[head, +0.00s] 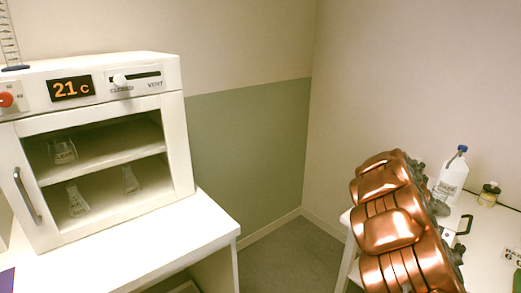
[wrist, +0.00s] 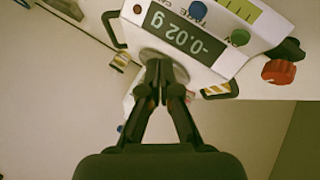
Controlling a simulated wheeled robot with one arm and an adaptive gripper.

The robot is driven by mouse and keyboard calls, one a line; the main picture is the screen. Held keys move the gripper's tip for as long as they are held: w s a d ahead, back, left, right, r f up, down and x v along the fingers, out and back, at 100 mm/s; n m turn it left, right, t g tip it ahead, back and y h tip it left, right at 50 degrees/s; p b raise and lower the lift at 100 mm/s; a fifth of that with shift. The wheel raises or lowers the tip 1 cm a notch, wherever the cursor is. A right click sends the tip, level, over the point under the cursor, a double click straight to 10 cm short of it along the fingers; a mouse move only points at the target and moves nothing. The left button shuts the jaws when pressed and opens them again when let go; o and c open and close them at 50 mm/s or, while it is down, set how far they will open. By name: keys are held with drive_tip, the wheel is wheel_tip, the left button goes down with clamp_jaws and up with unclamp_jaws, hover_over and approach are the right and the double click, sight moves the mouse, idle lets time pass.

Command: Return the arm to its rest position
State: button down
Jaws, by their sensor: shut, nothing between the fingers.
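My gripper (wrist: 160,75) shows in the wrist view with its two dark fingers together and nothing between them. Its tips overlap the round plate of a white balance, but the gap between them cannot be judged. In the head view my copper-coloured arm is folded at the lower right, over a white table, and the gripper cannot be made out there.
The white balance (wrist: 225,60) has a display reading -0.02 g. A white cabinet (head: 152,70) with glass flasks, its display reading 21 C, stands on a white bench (head: 200,222) at left. A blue-capped bottle (head: 453,176) and small jar (head: 489,195) stand behind my arm.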

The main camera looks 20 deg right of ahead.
drive_tip(key=s+a+r+y+p, duration=0.15)
drive_tip(key=a+r, duration=0.25)
drive_tip(key=a, duration=0.5)
drive_tip(key=s+a+r+n+y+p, duration=0.1)
drive_tip(key=s+a+r, duration=0.25)
drive_tip(key=a, duration=0.45)
drive_tip(key=s+a+r+y+p, duration=0.1)
drive_tip(key=a+r+p, duration=0.1)
drive_tip(key=a+r, duration=0.5)
drive_tip(key=s+a+f+n+y+p, duration=0.1)
drive_tip(key=s+a+n+y, duration=0.1)
drive_tip(key=s+a, duration=0.4)
drive_tip(key=s+a+f+n+g+y+p, duration=0.1)
drive_tip(key=s+a+n, duration=0.2)
drive_tip(key=s+a, duration=0.4)
drive_tip(key=s+a+n+g+y+p, duration=0.1)
drive_tip(key=s+a, duration=0.6)
drive_tip(key=a, duration=1.2)
drive_tip(key=shift+f+n+y+p, duration=0.4)
drive_tip(key=shift+n+y, duration=0.4)
drive_tip(key=shift+y, duration=0.05)
drive_tip(key=shift+s, duration=0.1)
